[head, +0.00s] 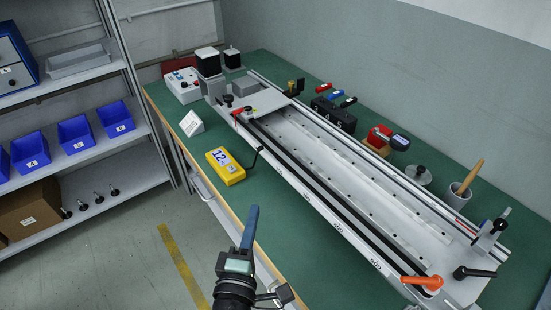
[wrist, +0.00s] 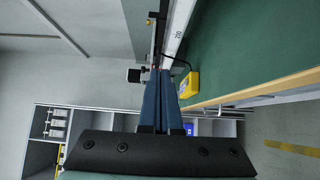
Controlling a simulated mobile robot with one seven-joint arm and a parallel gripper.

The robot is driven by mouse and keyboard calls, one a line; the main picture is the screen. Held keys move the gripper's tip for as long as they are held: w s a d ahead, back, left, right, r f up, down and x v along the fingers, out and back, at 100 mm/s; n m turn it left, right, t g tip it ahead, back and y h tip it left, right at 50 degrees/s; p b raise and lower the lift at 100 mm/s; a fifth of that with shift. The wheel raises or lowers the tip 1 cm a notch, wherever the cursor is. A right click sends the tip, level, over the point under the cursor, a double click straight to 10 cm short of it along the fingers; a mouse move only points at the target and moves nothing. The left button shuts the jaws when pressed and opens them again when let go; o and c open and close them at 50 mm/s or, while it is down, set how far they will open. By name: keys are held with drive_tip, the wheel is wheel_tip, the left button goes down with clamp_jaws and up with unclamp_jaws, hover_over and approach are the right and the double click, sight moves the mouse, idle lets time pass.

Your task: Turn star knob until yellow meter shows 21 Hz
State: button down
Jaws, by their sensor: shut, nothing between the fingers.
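The yellow meter (head: 225,166) lies on the green bench beside the rail, and its display seems to start with 12; the rest is too small to read. It also shows in the wrist view (wrist: 190,84). A black knob (head: 228,100) stands at the far end of the rail; I cannot tell whether it is the star knob. A grey control box (head: 184,87) with small knobs sits behind it. My gripper (head: 252,209) is shut and empty, by the bench's front edge, nearer than the meter and apart from it. Its blue fingers point away in the wrist view (wrist: 158,73).
The long rail (head: 340,170) fills the bench, with an orange lever (head: 422,283) at its near end. A white card (head: 191,123) stands left of the rail. Shelves with blue bins (head: 77,134) stand at left. The floor between is open.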

idle(0.3)
approach(280, 160)
drive_tip(key=w+a, duration=0.2)
drive_tip(key=w, duration=0.2)
drive_tip(key=shift+w+d, duration=0.6)
drive_tip(key=shift+d, duration=0.3)
drive_tip(key=shift+w+d, duration=0.35)
drive_tip(key=shift+d, duration=0.15)
